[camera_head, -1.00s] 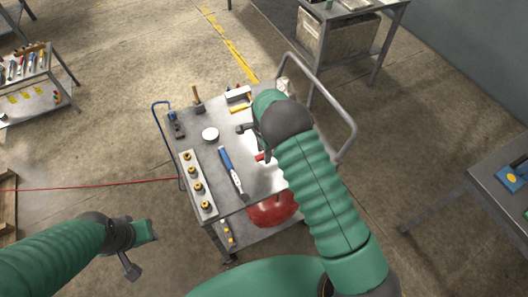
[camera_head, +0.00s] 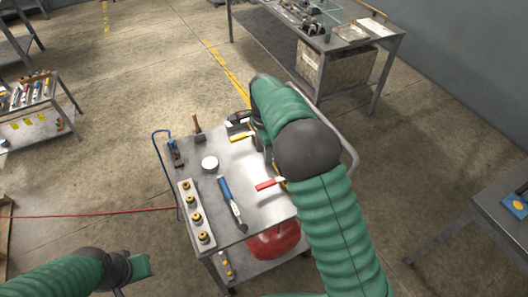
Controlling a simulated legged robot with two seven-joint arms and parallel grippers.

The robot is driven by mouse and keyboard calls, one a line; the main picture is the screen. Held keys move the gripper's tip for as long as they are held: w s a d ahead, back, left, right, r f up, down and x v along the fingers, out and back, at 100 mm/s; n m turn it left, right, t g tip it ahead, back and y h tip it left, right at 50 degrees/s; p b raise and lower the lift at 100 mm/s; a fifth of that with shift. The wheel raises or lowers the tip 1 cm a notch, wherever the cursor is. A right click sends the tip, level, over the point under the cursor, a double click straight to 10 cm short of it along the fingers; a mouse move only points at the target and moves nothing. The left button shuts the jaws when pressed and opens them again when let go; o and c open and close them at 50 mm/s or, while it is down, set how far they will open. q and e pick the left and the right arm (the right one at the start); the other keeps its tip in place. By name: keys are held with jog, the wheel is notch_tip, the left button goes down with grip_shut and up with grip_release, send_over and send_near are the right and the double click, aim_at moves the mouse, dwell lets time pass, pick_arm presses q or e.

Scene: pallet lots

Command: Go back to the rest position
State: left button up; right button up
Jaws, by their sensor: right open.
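My right arm comes in from the lower right and bends over the cart (camera_head: 264,187). My right gripper (camera_head: 262,138) is open at the end of that arm, above the cart's top near its far right part. It is small, dark and partly hidden by the arm, and nothing shows between its fingers. My left arm reaches in at the lower left, to the left of the cart, over bare floor.
The cart holds a blue-handled tool (camera_head: 232,203), a white round piece (camera_head: 209,163), a hammer (camera_head: 198,130), a strip with several yellow-topped parts (camera_head: 195,214) and a red-handled tool (camera_head: 268,184). A red round object (camera_head: 272,242) sits lower. A workbench (camera_head: 350,42) stands behind.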

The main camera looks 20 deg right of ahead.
dwell(0.3)
jog(key=s+a+f+n+t, duration=0.2)
jog(key=s+n, duration=1.5)
jog(key=s, duration=0.6)
jog(key=shift+t, duration=0.3)
jog(key=shift+s, duration=0.15)
